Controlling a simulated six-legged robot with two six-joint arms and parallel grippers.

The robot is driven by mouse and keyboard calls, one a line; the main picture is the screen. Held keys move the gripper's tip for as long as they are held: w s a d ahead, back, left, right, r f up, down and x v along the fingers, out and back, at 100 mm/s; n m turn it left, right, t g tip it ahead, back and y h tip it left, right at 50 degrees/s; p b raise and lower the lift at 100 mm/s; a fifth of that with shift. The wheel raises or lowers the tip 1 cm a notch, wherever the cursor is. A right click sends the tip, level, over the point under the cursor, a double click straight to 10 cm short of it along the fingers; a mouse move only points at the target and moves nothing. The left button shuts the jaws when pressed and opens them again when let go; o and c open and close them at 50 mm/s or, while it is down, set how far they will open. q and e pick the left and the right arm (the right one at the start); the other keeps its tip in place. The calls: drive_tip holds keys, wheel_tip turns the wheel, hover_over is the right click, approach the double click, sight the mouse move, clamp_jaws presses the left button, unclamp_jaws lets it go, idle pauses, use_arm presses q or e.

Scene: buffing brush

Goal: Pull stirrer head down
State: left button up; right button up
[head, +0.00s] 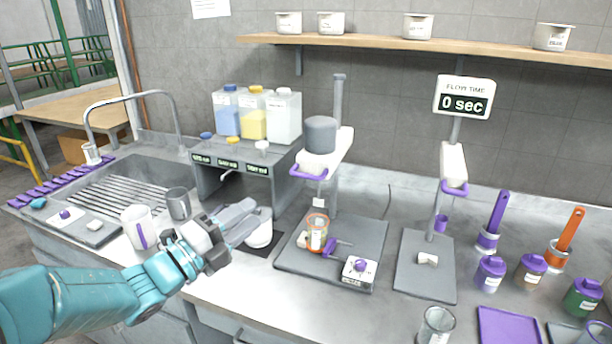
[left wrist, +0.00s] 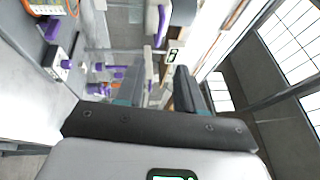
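The stirrer head (head: 320,134) is a grey cylinder on a white arm with a purple handle (head: 309,173). It sits raised on a grey post, above the stirrer base (head: 345,240). An orange-rimmed cup (head: 317,232) with a white label stands on that base. My left gripper (head: 250,217) is in front of the dispenser, left of and below the stirrer head, apart from it. Its two fingers show spread and empty in the left wrist view (left wrist: 158,90). My right gripper is in neither view.
A dispenser (head: 245,170) with blue, yellow and white bottles stands left of the stirrer. A flow-time stand (head: 452,165) reading 0 sec is on the right. A white mug (head: 138,228) and grey cup (head: 178,203) stand near my left wrist. Purple and orange brushes are at far right.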

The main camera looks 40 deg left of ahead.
sight(304, 177)
use_arm(q)
drive_tip(key=p+x, duration=0.4)
drive_tip(key=x, duration=0.9)
drive_tip(key=shift+w+d+r+p, duration=0.1)
drive_tip(key=shift+w+d+p, duration=0.1)
drive_tip(key=shift+w+p, duration=0.15)
drive_tip(key=shift+w+d, duration=0.1)
drive_tip(key=shift+w, duration=0.4)
drive_tip(key=shift+s, duration=0.1)
drive_tip(key=shift+c, duration=0.3)
